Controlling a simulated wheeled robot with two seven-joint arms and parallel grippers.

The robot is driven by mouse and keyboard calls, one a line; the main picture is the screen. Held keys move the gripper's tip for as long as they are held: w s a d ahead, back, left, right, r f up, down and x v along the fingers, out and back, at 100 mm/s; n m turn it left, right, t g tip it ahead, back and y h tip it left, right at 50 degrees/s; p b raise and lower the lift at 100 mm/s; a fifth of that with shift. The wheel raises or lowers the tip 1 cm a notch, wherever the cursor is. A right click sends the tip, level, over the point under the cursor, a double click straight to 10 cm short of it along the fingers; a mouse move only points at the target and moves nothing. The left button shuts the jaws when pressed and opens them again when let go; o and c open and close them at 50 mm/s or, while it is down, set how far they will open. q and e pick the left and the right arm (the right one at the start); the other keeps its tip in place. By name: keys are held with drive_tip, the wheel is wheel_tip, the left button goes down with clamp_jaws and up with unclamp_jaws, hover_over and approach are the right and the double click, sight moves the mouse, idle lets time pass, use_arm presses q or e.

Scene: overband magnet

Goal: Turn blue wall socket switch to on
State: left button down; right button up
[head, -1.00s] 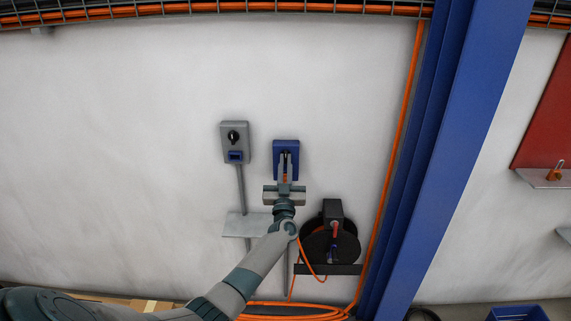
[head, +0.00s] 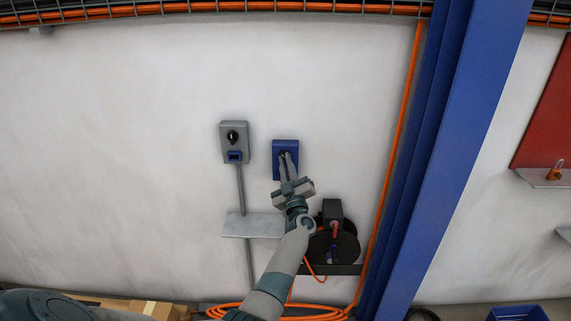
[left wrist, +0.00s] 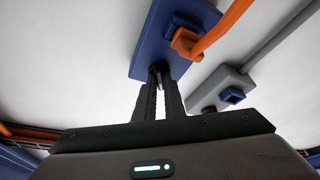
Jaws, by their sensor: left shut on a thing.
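The blue wall socket (head: 278,168) is mounted on the white wall, right of a grey switch box. In the left wrist view the blue box (left wrist: 150,48) appears tilted, with an orange plug (left wrist: 186,42) and cable in it. My left gripper (head: 284,156) reaches up to the upper part of the blue box. Its dark fingers (left wrist: 158,70) are close together, shut on the switch knob there. The fingers hide most of the knob, so its position cannot be read. My right gripper is not in view.
The grey box (head: 234,142) with a black knob and blue socket is close on the left. A small grey shelf (head: 240,225) is below it. A black cable reel (head: 345,245) sits lower right. A blue steel column (head: 445,150) stands further right.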

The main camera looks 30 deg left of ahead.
use_arm(q)
drive_tip(key=n+g, duration=0.1)
drive_tip(key=n, duration=0.2)
drive_tip(key=shift+d+n+g+p, duration=0.1)
drive_tip(key=shift+n+g+p, duration=0.2)
drive_tip(key=shift+n, duration=0.1)
drive_tip(key=n+g+p, duration=0.1)
drive_tip(key=n, duration=0.2)
drive_tip(key=shift+w+r, duration=0.1)
drive_tip(key=shift+r, duration=0.05)
drive_tip(key=n+g+p, duration=0.1)
drive_tip(key=n, duration=0.2)
drive_tip(key=shift+r+n+g+p, duration=0.1)
drive_tip(key=shift+n+g+p, duration=0.3)
drive_tip(key=shift+n+g+h+p, duration=0.3)
drive_tip(key=shift+n+p, duration=0.4)
drive_tip(key=shift+n, duration=0.4)
drive_tip(key=c, duration=1.8)
unclamp_jaws()
drive_tip(key=shift+c, duration=0.2)
